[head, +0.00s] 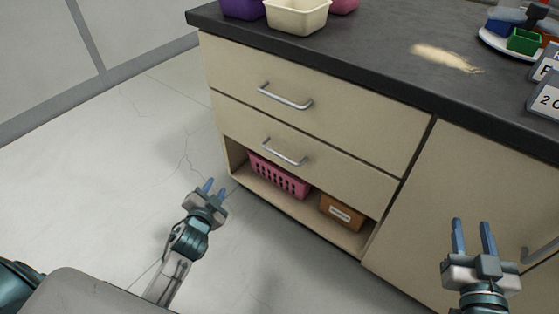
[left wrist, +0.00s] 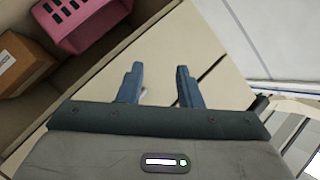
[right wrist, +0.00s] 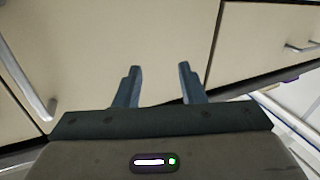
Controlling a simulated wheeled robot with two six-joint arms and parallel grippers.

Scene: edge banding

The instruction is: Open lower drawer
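The lower drawer (head: 330,166) is a beige front with a silver bar handle (head: 284,153), above an open shelf; it appears shut, flush with the upper drawer. My left gripper (head: 213,186) is open and empty, to the left of the drawer and below its handle, apart from it. In the left wrist view its fingers (left wrist: 159,86) point toward the beige front; a small pale piece, perhaps the handle, shows beside one finger. My right gripper (head: 473,238) is open and empty in front of the cabinet door at right. It also shows in the right wrist view (right wrist: 158,86).
The upper drawer (head: 320,118) is shut. The open shelf holds a pink basket (head: 279,176) and a brown box (head: 342,212). The door handle (right wrist: 27,82) is near my right gripper. Tubs (head: 297,15) and a plate stand on the dark counter (head: 375,55). The floor at left is clear.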

